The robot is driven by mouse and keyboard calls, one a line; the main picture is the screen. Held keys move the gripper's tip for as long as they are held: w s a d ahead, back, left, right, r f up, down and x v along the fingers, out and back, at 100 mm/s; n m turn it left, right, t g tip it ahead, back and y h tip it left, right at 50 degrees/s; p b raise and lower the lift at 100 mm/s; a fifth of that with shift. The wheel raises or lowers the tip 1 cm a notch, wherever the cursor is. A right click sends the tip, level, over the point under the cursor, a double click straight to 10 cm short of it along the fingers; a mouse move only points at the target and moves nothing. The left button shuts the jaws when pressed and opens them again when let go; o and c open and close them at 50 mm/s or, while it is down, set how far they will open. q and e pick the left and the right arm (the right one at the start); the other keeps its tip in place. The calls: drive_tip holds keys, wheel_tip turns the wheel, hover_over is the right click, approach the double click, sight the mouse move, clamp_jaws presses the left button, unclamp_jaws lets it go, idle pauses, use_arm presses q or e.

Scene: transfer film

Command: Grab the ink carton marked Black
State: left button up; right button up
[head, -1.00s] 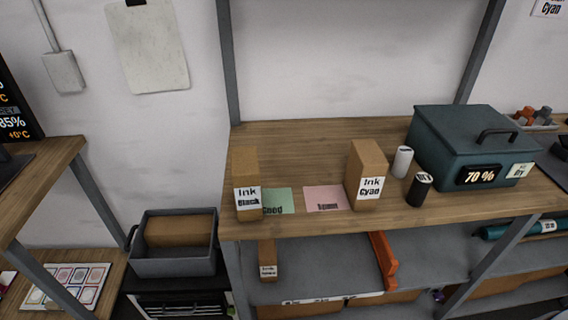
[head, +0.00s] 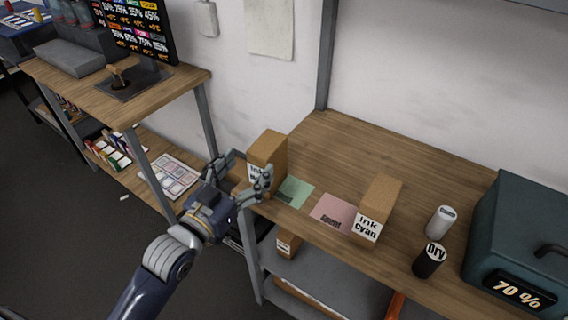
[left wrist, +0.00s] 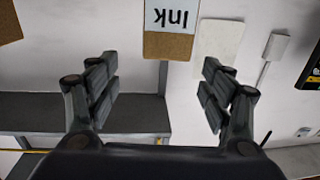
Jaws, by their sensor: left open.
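The Black ink carton (head: 269,150) is a brown box standing upright at the left end of the wooden shelf top. Its white label is partly hidden behind my left gripper (head: 243,174), so the colour word cannot be read now. My left gripper is open at the carton's front, with its fingers spread toward it. In the left wrist view, the carton (left wrist: 168,46) appears upside down with "Ink" readable, ahead of and between the open fingers (left wrist: 160,85). Nothing is held. The Cyan ink carton (head: 379,205) stands further right. My right gripper is out of view.
A green card (head: 295,191) and a pink card (head: 333,211) lie between the cartons. A white cylinder (head: 440,221), a black "Dry" cylinder (head: 429,262) and a teal box (head: 520,230) stand to the right. Another small carton (head: 287,243) sits on the lower shelf.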

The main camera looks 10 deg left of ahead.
sight(258, 154)
use_arm(q)
drive_tip(key=x, duration=0.3)
drive_tip(key=p+x, duration=0.1)
drive_tip(key=shift+w+a+f, duration=0.1)
drive_tip(key=shift+w+a, duration=0.2)
drive_tip(key=shift+a, duration=0.05)
drive_tip(key=shift+w+d, duration=0.15)
drive_tip(key=shift+w, duration=0.05)
drive_tip(key=shift+w+d+p, duration=0.15)
drive_tip(key=shift+w+p, duration=0.15)
drive_tip(key=shift+w, duration=0.1)
drive_tip(key=x, duration=0.1)
drive_tip(key=p+x, duration=0.1)
drive_tip(key=x, duration=0.1)
drive_tip(key=shift+w+f, duration=0.3)
drive_tip(key=shift+w, duration=0.1)
drive_tip(key=shift+w+d, duration=0.1)
drive_tip(key=shift+w, duration=0.25)
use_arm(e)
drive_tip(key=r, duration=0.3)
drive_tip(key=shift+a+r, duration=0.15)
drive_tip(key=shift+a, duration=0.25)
use_arm(q)
drive_tip(key=shift+s, duration=0.1)
